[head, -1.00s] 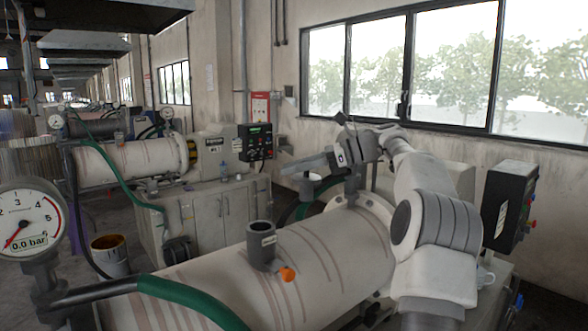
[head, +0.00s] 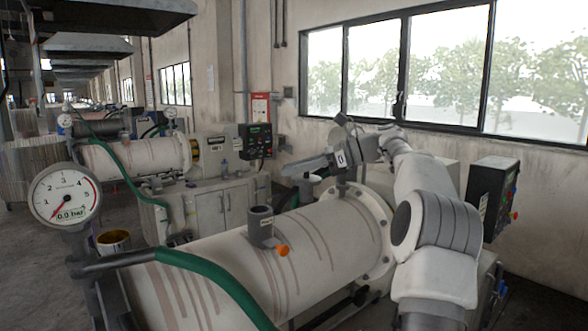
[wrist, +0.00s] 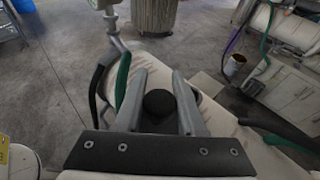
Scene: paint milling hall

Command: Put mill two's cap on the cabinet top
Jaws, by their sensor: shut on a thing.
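The near mill (head: 310,250) is a pale striped drum with a grey upright port (head: 261,228), its mouth dark and uncovered, and an orange knob beside it. I cannot read a number on this mill. My gripper (head: 290,168) is raised above and behind the drum, pointing left. In the wrist view its two grey fingers (wrist: 158,88) are shut on a dark round cap (wrist: 158,103), seen end-on. The cap is hard to make out in the head view. The grey cabinet (head: 212,182) stands beyond the near mill, its doors facing me; it also shows in the wrist view (wrist: 277,88).
A pressure gauge (head: 66,195) and green hose (head: 215,288) stand at the near left. A paint bucket (head: 114,241) is on the floor before the cabinet. A second mill (head: 130,157) lies behind.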

